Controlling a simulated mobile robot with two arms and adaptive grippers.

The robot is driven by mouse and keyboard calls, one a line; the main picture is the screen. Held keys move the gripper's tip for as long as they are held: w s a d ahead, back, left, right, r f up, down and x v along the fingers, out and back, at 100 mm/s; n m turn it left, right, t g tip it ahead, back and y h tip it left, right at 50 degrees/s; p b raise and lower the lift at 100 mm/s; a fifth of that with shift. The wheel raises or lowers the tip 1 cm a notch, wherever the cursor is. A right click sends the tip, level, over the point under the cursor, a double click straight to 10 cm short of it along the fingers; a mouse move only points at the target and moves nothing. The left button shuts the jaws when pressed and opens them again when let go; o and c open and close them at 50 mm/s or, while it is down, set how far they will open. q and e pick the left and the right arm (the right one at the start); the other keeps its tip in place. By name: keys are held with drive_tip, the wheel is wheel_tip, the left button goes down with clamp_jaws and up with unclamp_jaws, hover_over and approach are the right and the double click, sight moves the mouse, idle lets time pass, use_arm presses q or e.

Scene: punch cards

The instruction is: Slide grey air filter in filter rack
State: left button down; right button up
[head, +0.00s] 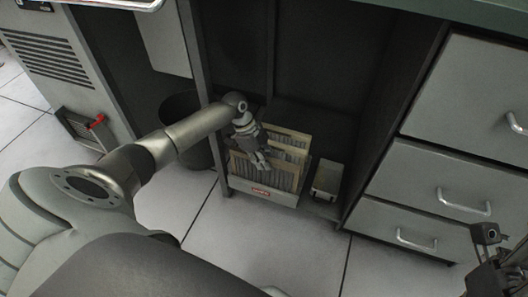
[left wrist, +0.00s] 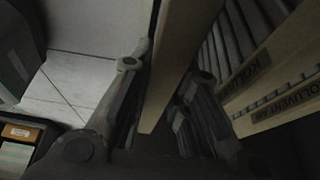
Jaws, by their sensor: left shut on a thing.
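A grey filter rack (head: 235,184) with a red label on its front stands low in the dark cabinet. Several pleated filters with cream frames stand upright in or just above it. My left gripper (head: 261,161) reaches down among them and is shut on the cream frame edge of a filter (left wrist: 178,50), with one finger on each side. In the left wrist view, other filters (left wrist: 265,75) with dark lettering stand just right of the held one. How deep the held filter sits in the rack is hidden. My right gripper (head: 490,262) is partly in view at the lower right edge.
A small light box (head: 327,181) stands right of the rack on the cabinet floor. Cabinet uprights flank the rack, and grey drawers (head: 459,186) stand at right. A dark bin (head: 184,112) is behind my left arm. Tiled floor in front is clear.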

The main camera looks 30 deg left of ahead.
use_arm(q)
drive_tip(key=shift+f, duration=0.15)
drive_tip(key=c, duration=1.3)
unclamp_jaws()
drive_tip(key=o, duration=0.5)
